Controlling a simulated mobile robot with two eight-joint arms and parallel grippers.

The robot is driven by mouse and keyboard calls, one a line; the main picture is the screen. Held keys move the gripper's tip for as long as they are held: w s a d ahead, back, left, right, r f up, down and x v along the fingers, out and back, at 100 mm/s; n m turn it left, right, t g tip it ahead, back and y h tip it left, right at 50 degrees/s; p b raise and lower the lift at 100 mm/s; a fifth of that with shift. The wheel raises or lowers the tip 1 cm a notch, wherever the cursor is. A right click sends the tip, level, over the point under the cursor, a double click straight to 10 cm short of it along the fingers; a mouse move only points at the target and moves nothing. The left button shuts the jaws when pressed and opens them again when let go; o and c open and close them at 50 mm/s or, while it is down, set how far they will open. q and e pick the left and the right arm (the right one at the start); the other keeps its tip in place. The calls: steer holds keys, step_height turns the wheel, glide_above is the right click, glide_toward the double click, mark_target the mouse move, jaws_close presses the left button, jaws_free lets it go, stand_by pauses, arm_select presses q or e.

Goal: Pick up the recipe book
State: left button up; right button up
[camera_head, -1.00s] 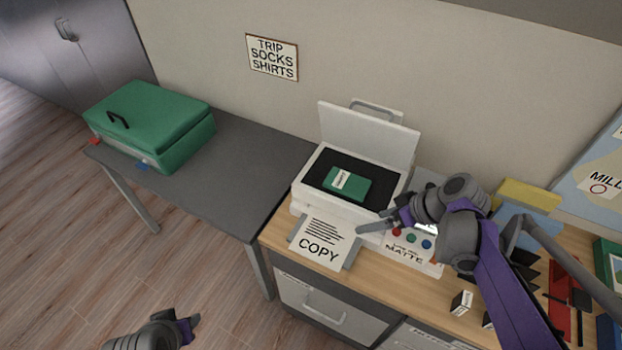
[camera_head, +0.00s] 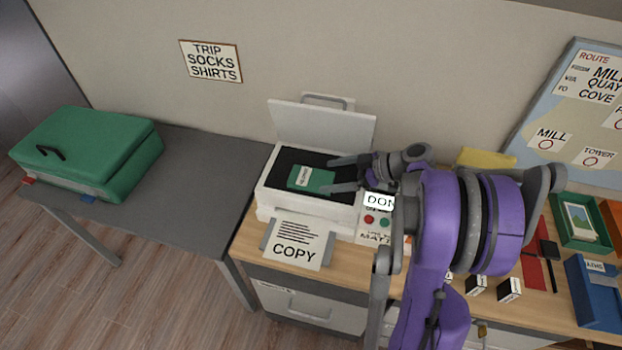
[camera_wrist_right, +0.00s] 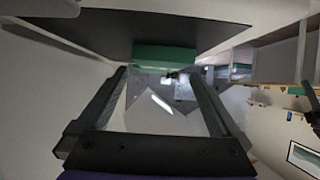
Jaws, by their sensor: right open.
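The recipe book is a small green book (camera_head: 313,181) with a pale label. It lies on the dark bed of the open white copier (camera_head: 268,205) in the head view. In the right wrist view its green edge (camera_wrist_right: 165,58) shows ahead, between and beyond the two fingers. My right gripper (camera_head: 335,174) is open, its fingers spread around the right end of the book in the head view. I cannot tell whether either finger touches it. My left gripper does not show now.
The copier lid (camera_head: 322,124) stands raised behind the bed. A printed COPY sheet (camera_head: 296,245) sticks out at the front. A green suitcase (camera_head: 90,150) lies on the grey table (camera_head: 215,165) at left. Trays and small boxes lie at right on the wooden desk (camera_head: 345,262).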

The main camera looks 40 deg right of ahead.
mark_target(313, 178)
steer(key=x, duration=0.4)
steer(key=shift+w+a, duration=0.1)
steer(key=shift+a, duration=0.1)
steer(key=shift+r, duration=0.15)
steer(key=c, duration=1.3)
